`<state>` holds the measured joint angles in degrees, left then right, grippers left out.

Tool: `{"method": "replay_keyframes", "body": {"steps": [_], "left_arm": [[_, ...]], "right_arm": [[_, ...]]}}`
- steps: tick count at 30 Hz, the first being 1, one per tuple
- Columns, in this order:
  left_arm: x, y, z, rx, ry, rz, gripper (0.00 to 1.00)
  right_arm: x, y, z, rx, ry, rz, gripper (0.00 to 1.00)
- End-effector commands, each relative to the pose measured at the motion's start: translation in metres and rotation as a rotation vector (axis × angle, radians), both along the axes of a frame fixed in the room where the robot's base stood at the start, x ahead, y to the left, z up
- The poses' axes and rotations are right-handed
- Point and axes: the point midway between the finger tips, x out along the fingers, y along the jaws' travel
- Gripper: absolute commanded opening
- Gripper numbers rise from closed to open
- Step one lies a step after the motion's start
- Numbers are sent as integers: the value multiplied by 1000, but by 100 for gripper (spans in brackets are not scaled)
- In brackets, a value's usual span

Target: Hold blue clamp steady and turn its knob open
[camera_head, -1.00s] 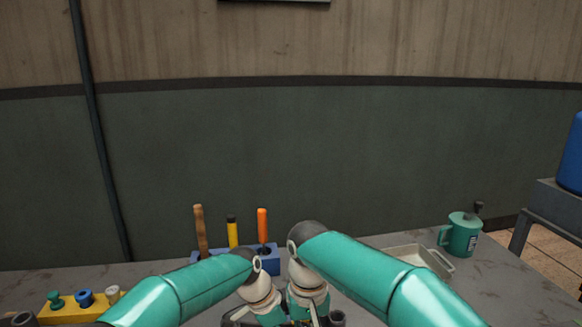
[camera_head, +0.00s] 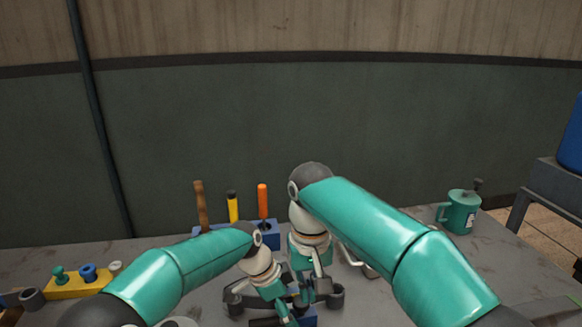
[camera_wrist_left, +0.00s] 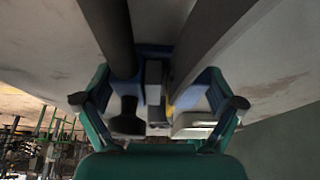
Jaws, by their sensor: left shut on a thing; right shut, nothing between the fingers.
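A small blue part, seemingly the blue clamp (camera_head: 307,317), shows at the bottom centre of the head view, mostly covered by my grippers. Its knob cannot be made out. My left gripper (camera_head: 284,311) reaches in from the left, tilted down, and is shut on it as far as shows. In the left wrist view, blue and grey parts (camera_wrist_left: 154,85) sit between the teal finger links. My right gripper (camera_head: 306,292) points down just right of and behind the left one. It is shut and empty, close above the blue part. Whether it touches is hidden.
A blue holder (camera_head: 271,239) with upright tools stands behind the grippers. A yellow block (camera_head: 75,290) with several knobs lies at left. A green mug (camera_head: 459,212) stands at right. A pale tray (camera_head: 357,262) is partly behind my right arm.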

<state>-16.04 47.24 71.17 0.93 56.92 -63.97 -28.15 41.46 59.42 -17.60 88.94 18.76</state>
Motion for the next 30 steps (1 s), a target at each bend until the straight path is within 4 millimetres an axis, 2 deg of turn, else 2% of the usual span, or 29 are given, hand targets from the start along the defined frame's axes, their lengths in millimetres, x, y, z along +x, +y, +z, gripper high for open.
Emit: {"method": "replay_keyframes", "body": {"steps": [6, 7, 8, 20, 26, 30], "left_arm": [[-2, 0, -2, 2, 6, -1, 33], [-2, 0, -2, 2, 6, -1, 95], [-2, 0, -2, 1, 6, -1, 100], [0, 1, 2, 0, 0, 1, 100], [-1, 10, 24, -1, -2, 2, 100], [-3, 20, 49, -1, -3, 2, 100]], "right_arm": [[0, 0, 0, 0, 0, 0, 0], [0, 0, 0, 0, 0, 0, 0], [0, 0, -1, 0, 0, 0, 0], [0, 0, 0, 0, 0, 0, 0], [0, 0, 0, 0, 0, 0, 0], [0, 0, 0, 0, 0, 0, 0]]}}
